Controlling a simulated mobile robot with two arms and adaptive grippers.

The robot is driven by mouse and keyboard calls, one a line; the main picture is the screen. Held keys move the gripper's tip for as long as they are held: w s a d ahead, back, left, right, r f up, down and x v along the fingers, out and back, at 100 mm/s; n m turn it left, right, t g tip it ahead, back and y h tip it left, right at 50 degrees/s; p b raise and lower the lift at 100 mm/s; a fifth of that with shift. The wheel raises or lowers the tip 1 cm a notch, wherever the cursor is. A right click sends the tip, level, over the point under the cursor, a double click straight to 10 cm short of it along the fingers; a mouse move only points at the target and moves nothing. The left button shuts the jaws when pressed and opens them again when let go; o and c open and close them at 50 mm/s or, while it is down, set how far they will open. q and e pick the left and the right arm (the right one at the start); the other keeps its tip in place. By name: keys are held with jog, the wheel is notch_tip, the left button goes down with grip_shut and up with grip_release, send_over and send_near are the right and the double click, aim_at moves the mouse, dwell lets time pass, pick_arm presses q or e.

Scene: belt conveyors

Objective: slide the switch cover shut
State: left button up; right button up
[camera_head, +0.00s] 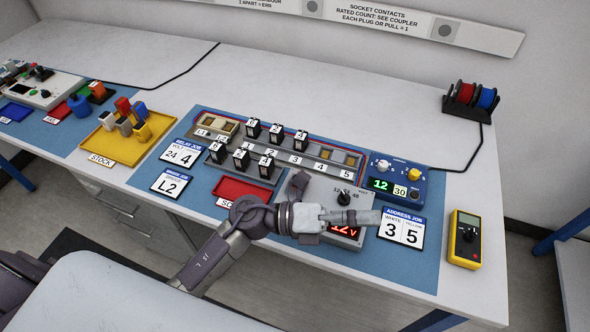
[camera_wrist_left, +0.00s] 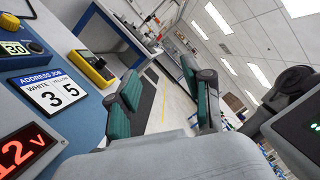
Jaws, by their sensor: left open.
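I cannot pick out the switch cover with certainty. The blue control box (camera_head: 397,176) has a white knob, a yellow knob, a green display reading 12 and a label 30; its corner shows in the left wrist view (camera_wrist_left: 37,48). The voltage unit (camera_head: 345,232) has a black dial marked 12, 24, 48 and a red 12V readout, also in the left wrist view (camera_wrist_left: 22,150). My left gripper (camera_head: 360,217) reaches across this unit, pointing right, and hides part of it. Its green-padded fingers are apart and empty in the left wrist view (camera_wrist_left: 165,100).
The address job card (camera_head: 401,230) lies right of the gripper, and a yellow multimeter (camera_head: 465,238) stands beyond it. A red tray (camera_head: 238,189) and relay sockets with several black relays (camera_head: 240,158) are left. A yellow stock tray (camera_head: 108,143) is farther left. The rear table is mostly clear.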

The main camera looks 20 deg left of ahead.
pick_arm(q)
jog(key=w+a+r+m+g+y+p, duration=0.35)
jog(key=w+a+m+y, duration=0.35)
jog(key=w+a+y, duration=0.85)
jog(key=f+y+p, duration=0.1)
jog(key=f, duration=0.3)
jog(key=s+f+y+p, duration=0.1)
jog(key=f, duration=0.4)
jog(key=s+a+f+g+y+p, duration=0.1)
jog(key=f, duration=0.3)
jog(key=shift+s+a+f+y+p, duration=0.1)
jog(key=shift+s+f+y+p, duration=0.15)
jog(key=shift+f+y+p, duration=0.15)
grip_shut()
